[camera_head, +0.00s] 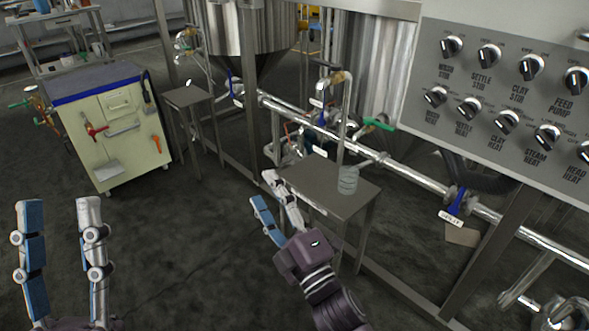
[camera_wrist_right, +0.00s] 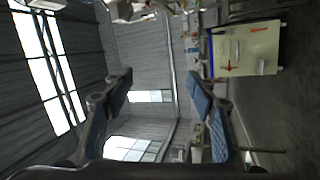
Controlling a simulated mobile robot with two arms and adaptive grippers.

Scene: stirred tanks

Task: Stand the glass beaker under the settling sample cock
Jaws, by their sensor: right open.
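The clear glass beaker (camera_head: 348,180) stands upright on the right part of a small grey steel table (camera_head: 318,184). A thin steel pipe with a brass-coloured cock (camera_head: 338,77) comes down just above and left of the beaker; I cannot tell whether its end is straight over the beaker's mouth. My right gripper (camera_head: 263,187) is open and empty at the table's left edge, apart from the beaker. Its spread fingers also show in the right wrist view (camera_wrist_right: 157,76), with nothing between them. My left gripper (camera_head: 59,201) is open and empty at the lower left.
A control panel (camera_head: 500,90) with several black knobs overhangs the right. A horizontal steel pipe (camera_head: 410,173) with valves runs behind the table. A second small table (camera_head: 187,96) stands further back. A cream tool cabinet (camera_head: 118,140) is at the left. The floor between is clear.

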